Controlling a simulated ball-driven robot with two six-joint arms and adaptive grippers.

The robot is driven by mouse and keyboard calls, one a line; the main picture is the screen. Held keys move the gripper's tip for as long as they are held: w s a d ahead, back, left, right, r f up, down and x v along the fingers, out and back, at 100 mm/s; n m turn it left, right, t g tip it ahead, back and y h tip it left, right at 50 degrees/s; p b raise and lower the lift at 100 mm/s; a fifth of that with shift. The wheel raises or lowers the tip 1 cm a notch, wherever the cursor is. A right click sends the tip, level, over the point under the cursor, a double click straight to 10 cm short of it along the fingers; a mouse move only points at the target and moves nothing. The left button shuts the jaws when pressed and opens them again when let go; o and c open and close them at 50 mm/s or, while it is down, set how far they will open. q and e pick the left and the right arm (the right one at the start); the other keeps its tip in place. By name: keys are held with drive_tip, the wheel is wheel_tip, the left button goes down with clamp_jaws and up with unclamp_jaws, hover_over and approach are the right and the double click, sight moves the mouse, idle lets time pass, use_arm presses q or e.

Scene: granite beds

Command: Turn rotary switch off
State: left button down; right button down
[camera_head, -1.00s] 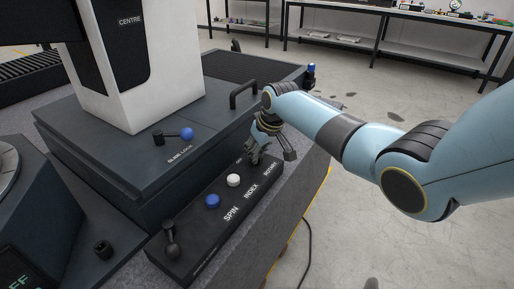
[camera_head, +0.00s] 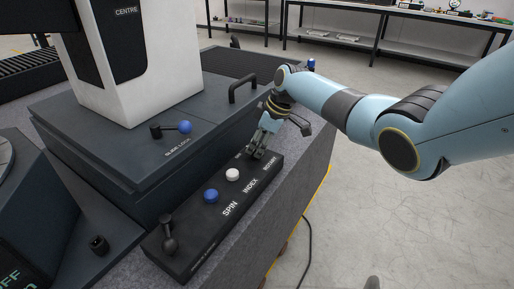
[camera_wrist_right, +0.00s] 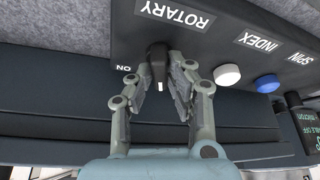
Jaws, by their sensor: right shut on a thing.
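The black rotary switch (camera_wrist_right: 157,62) sits by the ROTARY label on the dark control panel (camera_head: 190,235). In the right wrist view its knob has a pale mark at its lower end, and the ON label (camera_wrist_right: 123,69) is to its left. My right gripper (camera_wrist_right: 157,80) is shut on the switch knob, one finger on each side. In the head view the right gripper (camera_head: 257,152) is at the panel's far end and hides the switch. My left gripper is not in view.
A white INDEX button (camera_head: 232,174), a blue SPIN button (camera_head: 211,196) and a black lever (camera_head: 168,236) line the same panel. A blue-knobbed slide lock lever (camera_head: 184,127) and a black handle (camera_head: 243,88) stand behind. Open floor lies right.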

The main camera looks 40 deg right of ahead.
idle(0.5)
drive_tip(key=c, duration=1.3)
unclamp_jaws()
drive_tip(key=v, duration=1.2)
drive_tip(key=shift+w, duration=0.1)
